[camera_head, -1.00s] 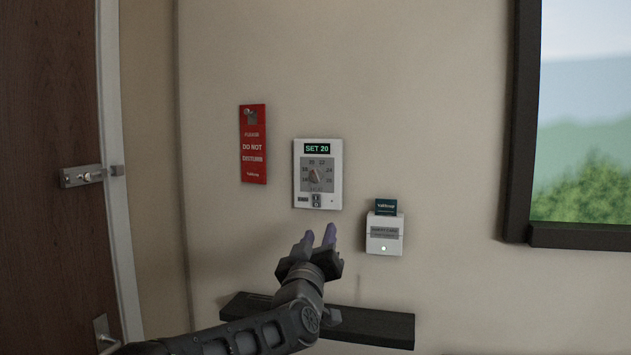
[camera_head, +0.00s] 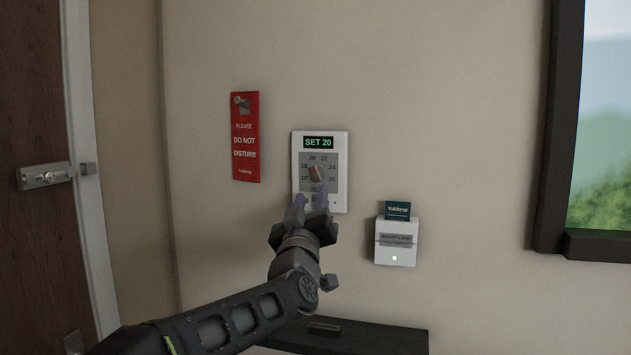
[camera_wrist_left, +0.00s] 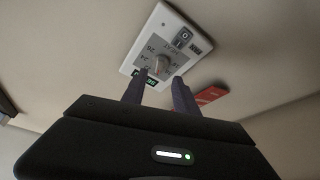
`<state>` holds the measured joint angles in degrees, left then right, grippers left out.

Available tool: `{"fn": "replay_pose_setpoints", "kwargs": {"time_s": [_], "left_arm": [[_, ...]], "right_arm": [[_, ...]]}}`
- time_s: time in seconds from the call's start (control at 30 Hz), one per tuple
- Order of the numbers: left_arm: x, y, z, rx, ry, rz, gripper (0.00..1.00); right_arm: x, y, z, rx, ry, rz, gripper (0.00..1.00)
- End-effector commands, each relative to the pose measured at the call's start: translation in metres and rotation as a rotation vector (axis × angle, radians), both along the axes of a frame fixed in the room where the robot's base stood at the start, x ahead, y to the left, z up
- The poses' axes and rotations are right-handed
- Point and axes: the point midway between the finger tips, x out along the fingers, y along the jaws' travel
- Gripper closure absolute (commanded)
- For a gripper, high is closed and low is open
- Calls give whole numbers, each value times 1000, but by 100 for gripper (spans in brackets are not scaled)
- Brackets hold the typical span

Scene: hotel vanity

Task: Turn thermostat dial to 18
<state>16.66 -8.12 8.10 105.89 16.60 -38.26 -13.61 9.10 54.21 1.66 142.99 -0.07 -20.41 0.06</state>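The white thermostat (camera_head: 342,190) is on the wall, with a green display reading SET 20 (camera_head: 318,142). Its round dial (camera_head: 317,173) sits on a grey face with numbers around it. My left gripper (camera_head: 310,202) is in front of the lower part of the thermostat, below the dial, and hides part of it. In the left wrist view the gripper's two dark fingers (camera_wrist_left: 155,92) are apart with nothing between them, and the dial (camera_wrist_left: 160,66) shows beyond them, not touched. My right gripper is not in view.
A red Do Not Disturb sign (camera_head: 245,140) hangs left of the thermostat. A white card holder (camera_head: 396,245) with a dark card is at the lower right. A dark shelf (camera_head: 370,337) lies below. A door (camera_head: 35,120) is at the left and a framed window or picture (camera_head: 600,130) at the right.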

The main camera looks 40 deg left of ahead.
Motion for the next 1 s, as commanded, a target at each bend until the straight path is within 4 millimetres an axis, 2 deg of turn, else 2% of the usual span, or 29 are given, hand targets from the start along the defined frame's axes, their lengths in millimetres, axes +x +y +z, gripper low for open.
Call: {"fn": "replay_pose_setpoints", "kwargs": {"time_s": [0.5,0.87,1.0], "left_arm": [[56,30,26,-1,0,1,65],[61,33,26,0,0,0,65],[61,33,26,0,0,0,76]], "right_arm": [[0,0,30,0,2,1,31],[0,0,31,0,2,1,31],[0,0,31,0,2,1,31]]}}
